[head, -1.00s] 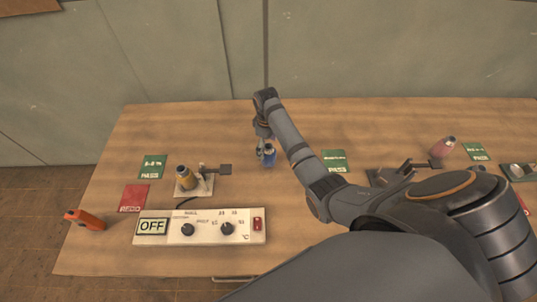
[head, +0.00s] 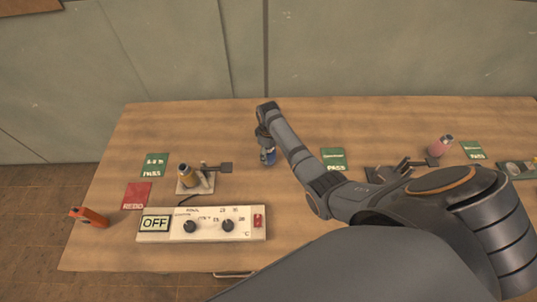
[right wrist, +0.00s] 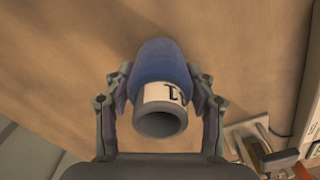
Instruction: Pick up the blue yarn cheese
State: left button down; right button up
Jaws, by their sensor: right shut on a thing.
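The blue yarn cheese (head: 269,157) is upright on the wooden table, left of my right forearm, in the head view. In the right wrist view the blue yarn cheese (right wrist: 160,62) shows its blue winding, a pale label with dark marks and a grey hollow core end facing the camera. My right gripper (head: 265,145) comes down over its top. In the right wrist view the fingers of my right gripper (right wrist: 160,92) are shut on it, one on each side. I cannot tell whether its base touches the table. My left gripper is not in view.
A control box (head: 200,224) reading OFF stands at the front left. An orange tool (head: 89,217) lies at the left edge. A pink cheese (head: 439,147) stands at right. Green PASS cards and a red card (head: 137,195) lie about.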

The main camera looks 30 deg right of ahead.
jog(key=c, duration=0.4)
jog(key=shift+r+p, duration=0.5)
jog(key=r+p, duration=0.1)
jog(key=p, duration=0.1)
jog(key=s+a+r+p, duration=0.1)
jog(key=r+p, duration=0.3)
jog(key=shift+s+a, duration=0.15)
jog(key=shift+s, duration=0.1)
jog(key=s+a+r, duration=0.2)
jog(key=s, duration=0.1)
jog(key=s+a+r, duration=0.2)
jog(key=s+a, duration=0.1)
jog(key=s+a+r+b, duration=0.1)
jog(key=s+a+r, duration=0.1)
jog(key=s+r, duration=0.1)
jog(key=shift+s+a, duration=0.2)
